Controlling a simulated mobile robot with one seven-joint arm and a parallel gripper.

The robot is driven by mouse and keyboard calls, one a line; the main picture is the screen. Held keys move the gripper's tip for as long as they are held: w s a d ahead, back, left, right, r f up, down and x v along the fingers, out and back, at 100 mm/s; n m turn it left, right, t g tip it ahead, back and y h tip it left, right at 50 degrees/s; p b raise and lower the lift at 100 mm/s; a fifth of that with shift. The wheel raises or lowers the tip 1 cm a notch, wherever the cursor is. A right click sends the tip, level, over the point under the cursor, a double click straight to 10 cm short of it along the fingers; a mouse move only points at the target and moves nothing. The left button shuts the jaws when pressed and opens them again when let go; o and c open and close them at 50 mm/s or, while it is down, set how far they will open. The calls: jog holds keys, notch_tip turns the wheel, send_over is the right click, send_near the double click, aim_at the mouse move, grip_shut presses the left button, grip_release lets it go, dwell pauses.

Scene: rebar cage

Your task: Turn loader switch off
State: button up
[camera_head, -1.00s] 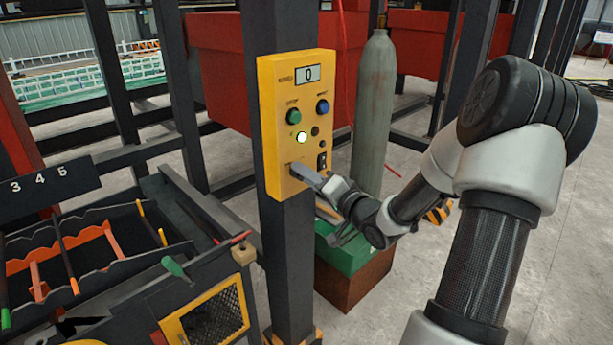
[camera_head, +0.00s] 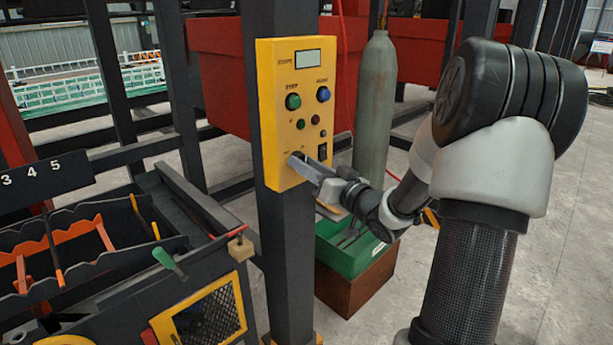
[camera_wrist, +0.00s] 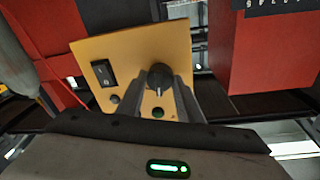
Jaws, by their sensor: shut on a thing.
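A yellow control panel (camera_head: 273,130) is mounted on a dark post; it also fills the middle of the wrist view (camera_wrist: 130,50). Its display (camera_head: 308,59) is blank and its small indicator lamp (camera_head: 300,124) is dark green, unlit. A black rotary knob (camera_wrist: 158,78) sits on the panel and shows between my fingers in the wrist view. My gripper (camera_head: 300,161) is at the panel's lower left, shut on this knob, and hides it in the head view. A black rocker switch (camera_head: 322,151) is to its right; it also shows in the wrist view (camera_wrist: 103,73).
A green button (camera_head: 293,102) and a blue button (camera_head: 323,94) are higher on the panel. A grey gas cylinder (camera_head: 375,110) and a green box (camera_head: 345,250) stand behind my forearm. A tool rack (camera_head: 100,250) is at left. Open floor lies at right.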

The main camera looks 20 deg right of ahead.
jog(key=n+y+b, duration=0.1)
jog(key=n+b, duration=0.9)
jog(key=n, duration=0.1)
jog(key=shift+d+f+y+b, duration=0.1)
jog(key=shift+f+y+b, duration=0.1)
jog(key=shift+y+b, duration=0.15)
jog(key=shift+r+n, duration=0.1)
jog(key=shift+n, duration=0.2)
jog(key=o, duration=1)
jog(key=shift+o, duration=0.2)
jog(key=p+v, duration=0.1)
jog(key=v, duration=1.6)
jog(key=shift+s+d+p, duration=0.15)
jog(key=shift+s+p, duration=0.05)
jog(key=shift+p, duration=0.2)
